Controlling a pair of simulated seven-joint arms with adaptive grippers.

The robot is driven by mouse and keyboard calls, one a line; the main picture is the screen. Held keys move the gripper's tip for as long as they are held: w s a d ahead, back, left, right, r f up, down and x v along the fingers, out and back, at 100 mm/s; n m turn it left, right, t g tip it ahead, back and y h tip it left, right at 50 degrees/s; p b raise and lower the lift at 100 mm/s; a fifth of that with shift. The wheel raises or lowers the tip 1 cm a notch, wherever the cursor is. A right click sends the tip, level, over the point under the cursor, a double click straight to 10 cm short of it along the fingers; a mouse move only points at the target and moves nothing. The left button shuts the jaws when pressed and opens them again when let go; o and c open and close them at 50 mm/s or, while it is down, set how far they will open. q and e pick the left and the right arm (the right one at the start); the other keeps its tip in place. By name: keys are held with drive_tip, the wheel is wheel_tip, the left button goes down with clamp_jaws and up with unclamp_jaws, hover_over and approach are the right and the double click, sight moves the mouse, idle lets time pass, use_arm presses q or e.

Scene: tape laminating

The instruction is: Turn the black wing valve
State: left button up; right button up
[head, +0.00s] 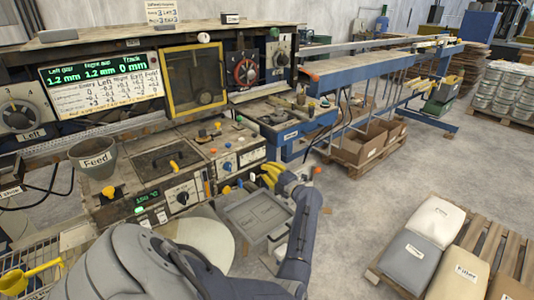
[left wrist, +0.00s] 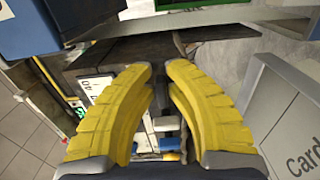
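Several dark knobs show in the head view, and I cannot tell for sure which one is the black wing valve. One black knob (head: 182,197) sits on a white plate on the bench front. A dark round knob (head: 18,118) is on the "Left" dial at the far left, and a dial with a dark centre (head: 279,58) is at the upper right of the panel. My left gripper (head: 270,174) is right of the bench front, apart from these knobs. Its yellow fingers (left wrist: 160,72) stand apart with nothing held between them. My right gripper is out of view.
A grey bin (head: 254,215) lies just below my left gripper; its "Card" side (left wrist: 294,120) fills the right of the left wrist view. A feed cup (head: 94,158) stands on the bench. Filler sacks (head: 435,222) lie on a pallet at right. Floor between is clear.

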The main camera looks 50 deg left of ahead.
use_arm(q)
drive_tip(key=o, duration=0.4)
drive_tip(key=d, duration=1.2)
drive_tip(key=shift+s, duration=0.1)
